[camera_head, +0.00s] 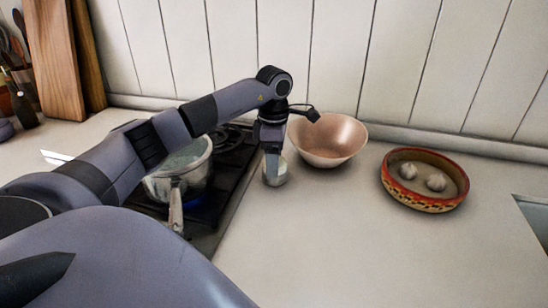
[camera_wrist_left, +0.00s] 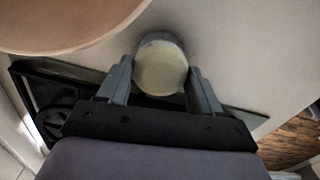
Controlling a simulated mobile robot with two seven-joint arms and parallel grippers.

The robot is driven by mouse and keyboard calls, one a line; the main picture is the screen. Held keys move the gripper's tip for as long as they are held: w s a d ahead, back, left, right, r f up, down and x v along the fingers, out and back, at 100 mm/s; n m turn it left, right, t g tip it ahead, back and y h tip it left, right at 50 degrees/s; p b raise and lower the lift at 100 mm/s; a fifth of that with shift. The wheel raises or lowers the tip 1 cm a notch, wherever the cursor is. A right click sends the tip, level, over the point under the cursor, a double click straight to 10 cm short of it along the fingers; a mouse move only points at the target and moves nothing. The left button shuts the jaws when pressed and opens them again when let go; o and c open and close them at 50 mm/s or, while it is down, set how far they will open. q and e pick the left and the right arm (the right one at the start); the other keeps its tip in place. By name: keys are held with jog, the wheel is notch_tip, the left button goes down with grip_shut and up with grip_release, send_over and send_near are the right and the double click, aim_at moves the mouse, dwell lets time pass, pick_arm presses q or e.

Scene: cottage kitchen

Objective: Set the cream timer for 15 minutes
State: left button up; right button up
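The cream timer (camera_head: 275,174), a small round can-shaped thing with a pale top, stands on the counter between the stove and a pink bowl. In the left wrist view its cream top (camera_wrist_left: 161,68) lies between my fingers. My left gripper (camera_head: 272,162) points down over the timer, one finger on each side of it. In the left wrist view the left gripper (camera_wrist_left: 161,76) looks closed against both sides of the timer. No dial marks can be read. My right gripper is not in view.
The pink bowl (camera_head: 328,139) stands close behind and right of the timer. A metal pot (camera_head: 180,178) sits on the black stove (camera_head: 232,172) to the left. A patterned dish (camera_head: 425,202) with garlic bulbs stands at right. The front counter (camera_head: 330,240) is clear.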

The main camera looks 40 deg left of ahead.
pick_arm(q)
jog(key=shift+m, duration=0.5)
jog(key=o, duration=1.1)
jog(key=shift+r+b, duration=0.35)
jog(key=shift+r, duration=3.3)
jog(key=shift+f, duration=0.1)
